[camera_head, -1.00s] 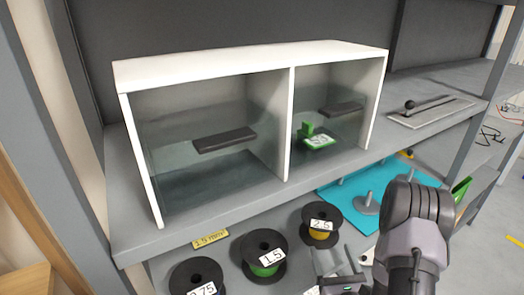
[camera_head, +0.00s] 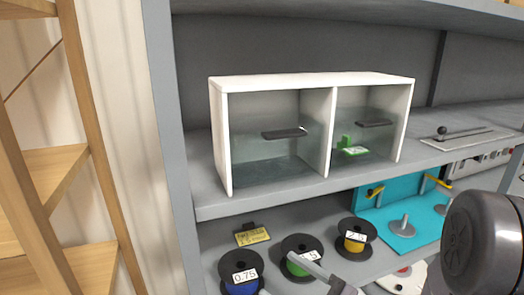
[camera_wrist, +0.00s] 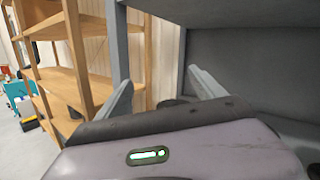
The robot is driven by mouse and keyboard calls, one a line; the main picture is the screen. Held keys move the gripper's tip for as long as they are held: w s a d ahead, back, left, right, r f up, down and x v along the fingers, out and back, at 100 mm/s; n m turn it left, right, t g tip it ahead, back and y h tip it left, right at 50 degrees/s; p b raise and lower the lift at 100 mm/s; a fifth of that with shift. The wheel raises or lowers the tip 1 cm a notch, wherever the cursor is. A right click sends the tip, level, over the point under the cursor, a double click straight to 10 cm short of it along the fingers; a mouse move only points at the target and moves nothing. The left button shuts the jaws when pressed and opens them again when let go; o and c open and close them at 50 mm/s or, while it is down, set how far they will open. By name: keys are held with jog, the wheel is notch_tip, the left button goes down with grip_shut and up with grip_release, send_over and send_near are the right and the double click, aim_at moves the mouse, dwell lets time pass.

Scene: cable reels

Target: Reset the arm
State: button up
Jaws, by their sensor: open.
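My gripper (camera_wrist: 163,92) shows in the wrist view with its two pale grey fingers spread apart and nothing between them. Past the fingers are the grey rack's post and back panel, and a wooden shelf to the left. In the head view a dark rounded joint of my arm (camera_head: 475,240) fills the lower right corner. A grey finger of my gripper (camera_head: 318,275) reaches up at the bottom, overlapping the green reel (camera_head: 297,262) in the picture. Whether it touches the reel cannot be told.
A white glass-fronted cabinet (camera_head: 333,130) stands on the grey rack's upper shelf. Below are a blue reel (camera_head: 241,289), a yellow reel (camera_head: 355,246) and a turquoise board (camera_head: 400,238) with pegs. A wooden shelf (camera_head: 55,170) stands at the left.

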jog(key=s+a+f+n+g+h+b, duration=0.1)
jog(key=s+a+n+g, duration=0.3)
jog(key=s+n+g, duration=0.25)
jog(key=s+a+n+g+b, duration=0.1)
jog(key=s+a+n+g, duration=0.35)
jog(key=s, duration=0.35)
jog(key=s+d+f+n+h+b, duration=0.1)
jog(key=s+d+f+n+h, duration=0.4)
jog(key=d+h, duration=0.3)
jog(key=w+d+r+n+t+h, duration=0.2)
jog(key=w+d+r+t+h, duration=0.1)
jog(key=d+r+t+h, duration=0.1)
jog(key=shift+w+d+r+t+h+b, duration=0.15)
jog(key=shift+d+t+h+b, duration=0.2)
jog(key=shift+d, duration=0.45)
